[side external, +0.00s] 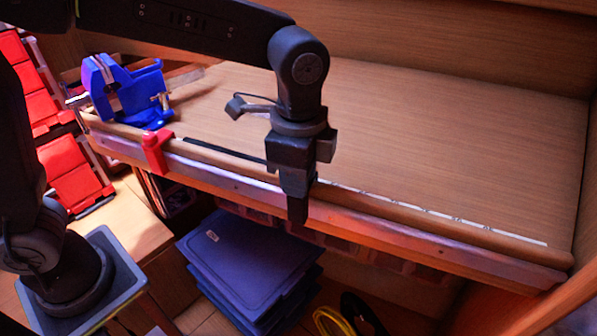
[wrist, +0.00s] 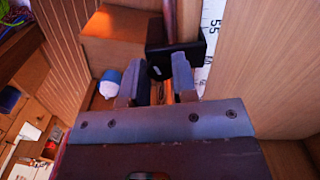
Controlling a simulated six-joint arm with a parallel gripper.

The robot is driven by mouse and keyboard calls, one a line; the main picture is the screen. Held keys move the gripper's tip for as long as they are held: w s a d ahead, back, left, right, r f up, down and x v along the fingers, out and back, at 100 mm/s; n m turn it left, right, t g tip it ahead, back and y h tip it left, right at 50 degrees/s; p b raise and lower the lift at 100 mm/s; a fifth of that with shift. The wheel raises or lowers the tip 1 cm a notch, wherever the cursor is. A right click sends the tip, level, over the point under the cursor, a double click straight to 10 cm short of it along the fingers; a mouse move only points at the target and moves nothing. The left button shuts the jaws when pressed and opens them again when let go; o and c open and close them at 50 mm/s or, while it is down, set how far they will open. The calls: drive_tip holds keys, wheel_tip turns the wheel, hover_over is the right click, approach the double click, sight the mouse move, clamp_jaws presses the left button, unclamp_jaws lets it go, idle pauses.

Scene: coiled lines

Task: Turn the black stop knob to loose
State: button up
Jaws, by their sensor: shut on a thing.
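A black stop (wrist: 189,53) sits on the rail beside a white scale in the wrist view, near the 55 mark. My gripper (wrist: 155,88) is right at it, with its two grey fingers a small gap apart, shut on the stop's black knob. The knob is mostly hidden between the fingers, so its setting cannot be read. In the side view my gripper (side external: 298,208) points down at the front edge of the bench, and its dark body hides the black stop there.
A red stop (side external: 155,152) sits on the same rail to the left. A blue vise (side external: 125,88) stands at the bench's left end. The wooden bench top (side external: 440,140) is clear to the right. Blue lidded bins (side external: 245,250) and a yellow coiled line (side external: 328,321) lie below.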

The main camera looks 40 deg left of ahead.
drive_tip(key=n, duration=1.4)
idle(0.4)
drive_tip(key=o, duration=0.9)
drive_tip(key=shift+o, duration=0.2)
wheel_tip(320, 180, up, 14)
idle(0.3)
